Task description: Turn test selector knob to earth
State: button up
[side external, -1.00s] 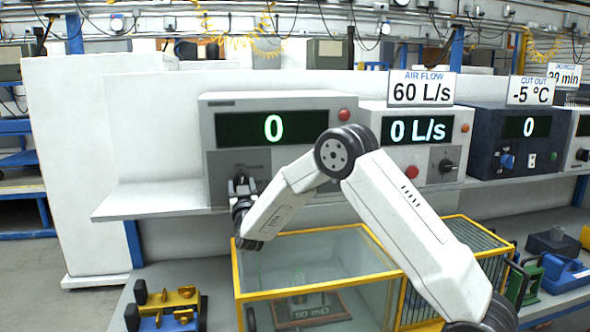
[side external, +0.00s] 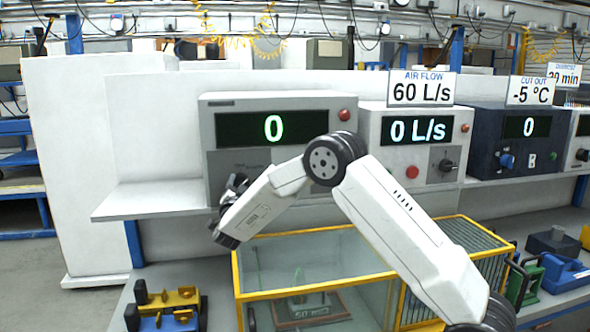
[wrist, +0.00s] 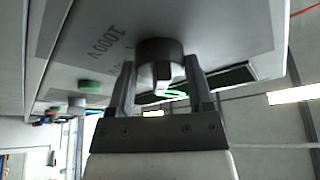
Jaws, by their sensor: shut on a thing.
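The test selector knob (wrist: 160,50) is round and dark with a pale grip bar, on the front panel of the grey tester (side external: 326,106), whose display (side external: 273,128) reads 0. In the wrist view, my gripper (wrist: 160,82) has one finger on each side of the knob's grip and is shut on it. A printed "1000 V" mark (wrist: 97,40) lies beside the knob; another mark is mostly hidden and unreadable. No earth mark is readable. In the side view my gripper (side external: 236,186) is tilted at the tester's lower left panel and covers the knob.
The white shelf (side external: 140,200) under the tester is clear at left. A yellow-framed glass enclosure (side external: 330,243) stands below my arm. An air flow unit (side external: 414,165) with a red button and a black knob stands right of the tester.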

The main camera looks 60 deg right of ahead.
dwell(0.4)
jog(key=o, duration=1.3)
jog(key=shift+c, duration=0.2)
jog(key=v, duration=0.7)
jog(key=shift+s+a, duration=0.25)
jog(key=shift+a, duration=0.1)
